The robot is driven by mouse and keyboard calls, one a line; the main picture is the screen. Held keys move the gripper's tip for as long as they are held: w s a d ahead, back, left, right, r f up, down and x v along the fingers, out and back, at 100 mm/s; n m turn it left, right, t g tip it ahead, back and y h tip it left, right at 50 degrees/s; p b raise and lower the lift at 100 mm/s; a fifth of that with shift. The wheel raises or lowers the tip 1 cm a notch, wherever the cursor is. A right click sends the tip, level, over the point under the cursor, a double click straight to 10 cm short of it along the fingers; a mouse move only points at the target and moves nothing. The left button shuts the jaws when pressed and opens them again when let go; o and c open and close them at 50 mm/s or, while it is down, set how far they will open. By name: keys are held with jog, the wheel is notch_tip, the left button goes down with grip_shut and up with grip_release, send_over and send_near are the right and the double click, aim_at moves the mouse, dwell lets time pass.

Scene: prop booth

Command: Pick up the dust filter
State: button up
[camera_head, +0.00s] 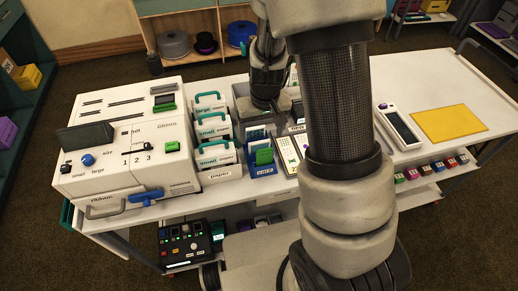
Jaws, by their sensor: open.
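I cannot single out the dust filter with certainty. A small blue holder (262,170) with a label stands at the table's front edge, with a green piece (264,156) and pale, thin items upright in it; these are too small to identify. My gripper (265,106) points down at the grey bin (241,104) behind this holder. Its fingertips are dark and partly hidden at the bin, so I cannot see anything between them; the jaws are open. The large white machine (125,150) with sliders, a blue knob and a blue handle stands at the left.
White boxes with teal handles (209,128) stand beside the machine. My arm covers the table's middle. A dark-screened device (400,126) and a yellow mat (448,123) lie to the right, with clear tabletop around them. A black control box (188,243) sits on the lower shelf.

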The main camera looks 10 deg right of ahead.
aim_at(260, 142)
jog(key=f, duration=0.3)
jog(key=w+f, duration=0.1)
jog(key=f, duration=0.1)
jog(key=shift+a+f, duration=0.25)
jog(key=shift+f, duration=0.05)
jog(key=shift+s, duration=0.1)
jog(key=c, duration=0.8)
